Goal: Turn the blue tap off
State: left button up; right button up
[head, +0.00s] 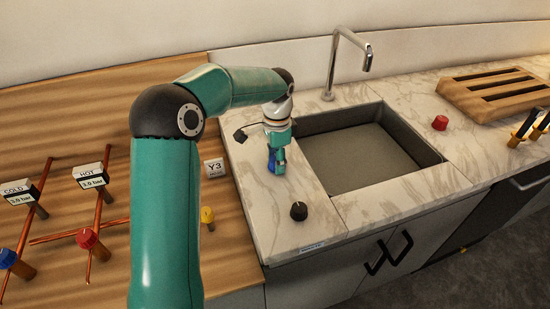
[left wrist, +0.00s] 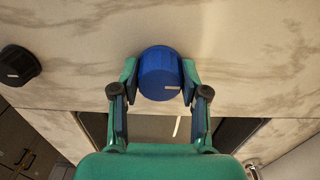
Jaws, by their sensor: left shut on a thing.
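The blue tap (left wrist: 160,72) is a round blue knob on the marble counter, seen between my fingers in the left wrist view. In the head view, a small part of the blue tap (head: 272,158) shows left of the sink; my gripper hides the rest. My left gripper (head: 277,162) points down over it. Its two green fingers are shut on opposite sides of the knob. A pale mark shows on the knob's face. My right gripper is not in view.
A black knob (head: 298,211) stands on the counter in front, and a red knob (head: 440,123) right of the sink (head: 436,158). The chrome faucet (head: 333,62) stands behind. Copper pipes with another blue knob (head: 8,258) and a red knob (head: 87,238) are at left.

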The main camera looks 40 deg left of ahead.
pick_arm(q)
jog(key=shift+w+r, duration=0.15)
jog(key=shift+w, duration=0.1)
jog(key=o, duration=1.1)
jog(key=shift+w, duration=0.1)
jog(key=shift+o, duration=0.2)
notch_tip(320, 180, up, 12)
